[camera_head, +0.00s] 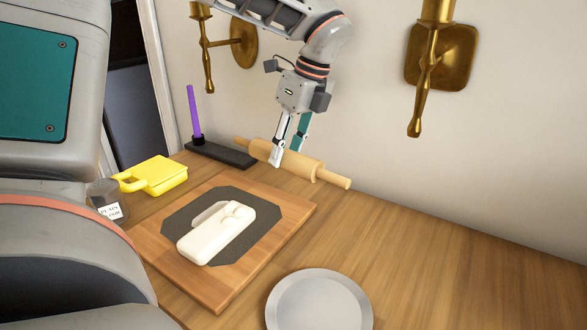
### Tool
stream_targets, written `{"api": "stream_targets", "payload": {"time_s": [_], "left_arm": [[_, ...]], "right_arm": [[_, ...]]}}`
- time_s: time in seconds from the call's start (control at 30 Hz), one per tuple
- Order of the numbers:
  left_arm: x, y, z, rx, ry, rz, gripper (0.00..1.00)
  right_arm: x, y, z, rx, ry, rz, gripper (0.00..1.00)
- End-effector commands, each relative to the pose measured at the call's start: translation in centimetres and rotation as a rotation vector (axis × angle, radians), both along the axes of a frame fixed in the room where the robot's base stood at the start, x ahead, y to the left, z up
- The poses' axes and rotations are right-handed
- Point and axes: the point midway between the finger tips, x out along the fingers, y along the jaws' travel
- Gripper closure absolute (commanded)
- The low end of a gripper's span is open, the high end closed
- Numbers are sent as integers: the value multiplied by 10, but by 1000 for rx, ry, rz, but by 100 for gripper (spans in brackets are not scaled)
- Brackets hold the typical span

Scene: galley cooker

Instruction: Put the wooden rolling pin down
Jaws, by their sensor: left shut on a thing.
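The wooden rolling pin (307,167) is pale wood with a thin handle at each end. It lies roughly level near the back of the wooden counter, close to the wall, slanting from upper left to lower right. My left gripper (284,158) comes down from above and is shut on the rolling pin left of its middle, with the fingers hiding part of it. I cannot tell whether the pin touches the counter. My right gripper is not in view.
A wooden board (292,213) with a dark mat (261,243) and a pale block (215,233) lies in front. A black holder (222,153) with a purple stick (194,112), a yellow box-like thing (160,176) and a labelled jar (106,198) stand left. A grey plate (320,302) lies front. The right counter is clear.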

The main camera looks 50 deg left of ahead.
Motion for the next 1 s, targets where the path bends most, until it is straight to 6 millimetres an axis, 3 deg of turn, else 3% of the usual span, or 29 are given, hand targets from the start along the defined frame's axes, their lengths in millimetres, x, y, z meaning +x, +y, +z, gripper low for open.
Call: {"api": "stream_targets", "payload": {"time_s": [0.07,0.37,0.6,0.77,0.9,0.93,1.0], "left_arm": [[12,3,-2,0,0,1,87],[9,3,-26,0,0,-2,87],[12,4,-63,0,5,-2,87],[13,4,-67,0,1,-1,98],[12,3,-66,-2,2,-1,98],[11,3,-67,-2,4,-1,60],[12,3,-67,-2,4,-1,50]], "right_arm": [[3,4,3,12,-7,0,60],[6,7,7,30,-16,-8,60],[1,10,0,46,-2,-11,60],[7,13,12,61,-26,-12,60],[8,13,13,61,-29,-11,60],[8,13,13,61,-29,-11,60],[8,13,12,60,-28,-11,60]]}}
